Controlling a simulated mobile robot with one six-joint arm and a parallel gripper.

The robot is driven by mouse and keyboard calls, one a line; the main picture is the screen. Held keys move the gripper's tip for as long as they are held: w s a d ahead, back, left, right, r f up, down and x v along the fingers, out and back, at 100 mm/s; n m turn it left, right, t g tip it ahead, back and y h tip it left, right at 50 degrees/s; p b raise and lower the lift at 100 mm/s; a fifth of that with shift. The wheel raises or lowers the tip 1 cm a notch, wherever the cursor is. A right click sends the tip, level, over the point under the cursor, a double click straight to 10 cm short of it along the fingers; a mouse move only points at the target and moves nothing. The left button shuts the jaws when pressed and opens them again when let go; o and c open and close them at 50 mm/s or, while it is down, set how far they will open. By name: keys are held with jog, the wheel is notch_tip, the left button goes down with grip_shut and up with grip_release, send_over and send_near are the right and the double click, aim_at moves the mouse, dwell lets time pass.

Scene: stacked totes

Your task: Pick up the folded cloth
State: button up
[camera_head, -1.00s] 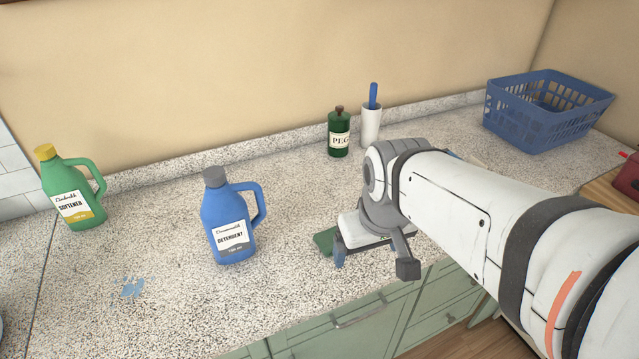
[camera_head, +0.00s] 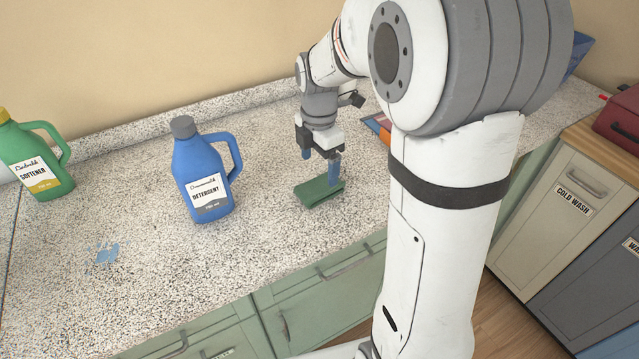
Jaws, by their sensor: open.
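The green folded cloth (camera_head: 316,192) lies flat on the speckled counter, right of the blue detergent bottle. My gripper (camera_head: 321,166) is open over it, pointing down, with its two blue fingers apart and nothing between them. One finger shows behind the cloth in the picture. The other overlaps the cloth's right end. I cannot tell whether either finger touches the cloth.
The blue detergent bottle (camera_head: 205,178) and the green softener bottle (camera_head: 30,158) stand to the left. A light blue patch (camera_head: 107,254) marks the counter. My arm hides much of the right side. The counter's front edge and green cabinets (camera_head: 325,300) lie nearer.

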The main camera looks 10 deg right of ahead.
aim_at(321, 181)
jog(key=f, duration=0.7)
jog(key=shift+w+d+p, duration=0.3)
jog(key=shift+c, duration=0.4)
jog(key=c, duration=1)
jog(key=shift+r, duration=0.1)
notch_tip(321, 181, up, 10)
jog(key=o, duration=0.4)
jog(key=shift+c, duration=1.5)
